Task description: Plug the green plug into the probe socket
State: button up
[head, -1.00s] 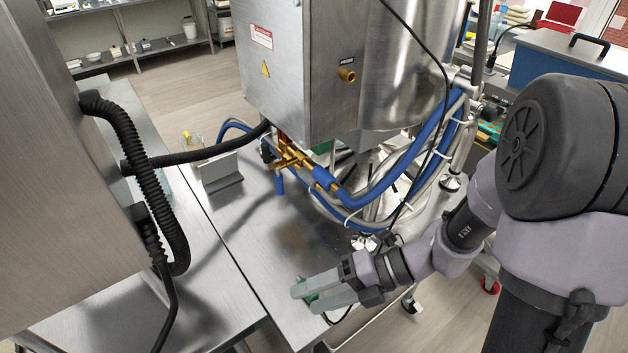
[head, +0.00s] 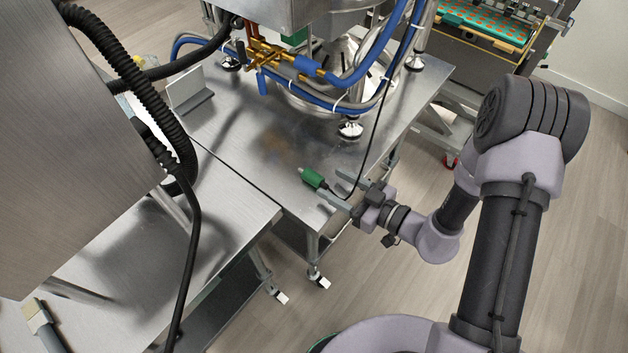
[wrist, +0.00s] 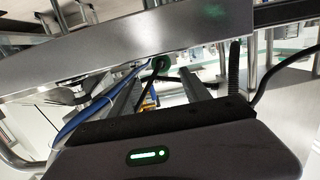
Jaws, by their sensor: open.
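The green plug (head: 313,178) lies on the steel table near its front edge, with a pale tip pointing up-left. A thin black cable runs from its rear end toward my gripper and then up to the machine. My gripper (head: 329,185) is open and empty, its two fingers pointing at the plug, which sits just beyond and between the fingertips. The probe socket is not in view in either current picture.
Brass fittings (head: 262,52) and blue hoses (head: 375,72) hang at the back of the steel table (head: 235,125). A machine foot (head: 350,130) stands behind the plug. A metal cabinet with a black corrugated hose (head: 150,90) is at the left. The table's middle is clear.

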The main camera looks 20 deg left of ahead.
aim_at(324, 183)
jog(key=b+x, duration=0.1)
jog(key=x, duration=0.2)
jog(key=f+b+x, duration=0.1)
jog(key=x, duration=0.1)
jog(key=shift+s+a+b, duration=0.15)
jog(key=shift+a+b, duration=0.15)
jog(key=shift+d, duration=0.1)
jog(key=shift+c, duration=0.4)
grip_shut()
